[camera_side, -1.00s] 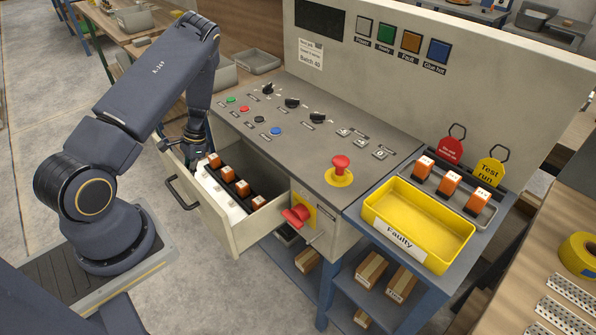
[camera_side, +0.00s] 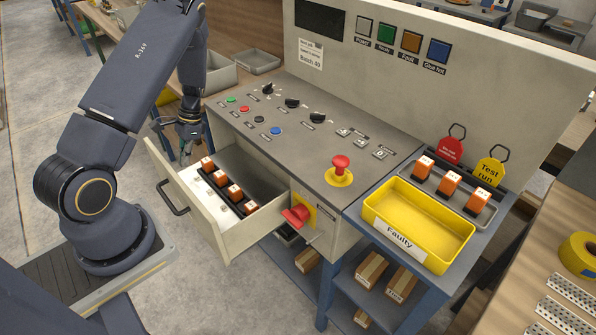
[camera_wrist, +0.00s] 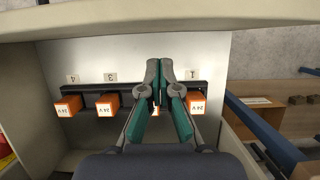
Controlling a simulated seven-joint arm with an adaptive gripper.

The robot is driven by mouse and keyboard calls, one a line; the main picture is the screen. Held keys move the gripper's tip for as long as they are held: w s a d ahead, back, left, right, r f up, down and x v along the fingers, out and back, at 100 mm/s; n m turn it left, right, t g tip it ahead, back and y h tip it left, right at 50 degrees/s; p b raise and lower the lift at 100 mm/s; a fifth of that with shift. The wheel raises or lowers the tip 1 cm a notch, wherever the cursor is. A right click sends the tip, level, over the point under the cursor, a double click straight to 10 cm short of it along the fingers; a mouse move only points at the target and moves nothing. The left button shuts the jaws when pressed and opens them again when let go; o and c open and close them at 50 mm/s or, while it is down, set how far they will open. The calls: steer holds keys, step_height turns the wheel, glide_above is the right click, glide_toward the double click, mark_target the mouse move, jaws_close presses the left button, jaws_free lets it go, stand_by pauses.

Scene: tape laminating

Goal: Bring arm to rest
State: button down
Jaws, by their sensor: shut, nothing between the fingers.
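My gripper (camera_side: 187,152) points down at the left end of the open drawer (camera_side: 253,231) in the side view. In the wrist view my gripper (camera_wrist: 159,68) has its green-padded fingertips together with nothing between them, above the drawer's white floor (camera_wrist: 200,48). Several orange 24 V blocks (camera_wrist: 107,104) sit in a black rail (camera_wrist: 86,89) in the drawer. One block is mostly hidden behind the fingers. The same row of orange blocks (camera_side: 235,194) shows in the side view. I cannot tell the exact height of the fingers over the blocks.
The drawer's handle (camera_side: 172,198) juts out in front. A console (camera_side: 310,150) with knobs and a red button (camera_side: 340,165) stands behind. A yellow Faulty tray (camera_side: 425,222) and a grey tray (camera_side: 462,204) with orange blocks lie to the right.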

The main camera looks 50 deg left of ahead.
steer(key=w+d+r+m+t, duration=0.1)
steer(key=w+d+r+t, duration=0.2)
steer(key=w+d+r, duration=0.55)
steer(key=w+d+r+m+t, duration=0.1)
steer(key=w+d+r+t, duration=0.25)
steer(key=r, duration=1.05)
steer(key=s+d+r+m+t, duration=0.1)
steer(key=s+d+r+t, duration=0.1)
steer(key=s+d+r, duration=0.35)
steer(key=s+d+r+t, duration=0.1)
steer(key=s+d+r, duration=0.1)
steer(key=d+r, duration=0.5)
steer(key=s+d+f+n, duration=0.3)
steer(key=s+d, duration=0.1)
steer(key=s, duration=0.4)
steer(key=shift+d, duration=0.4)
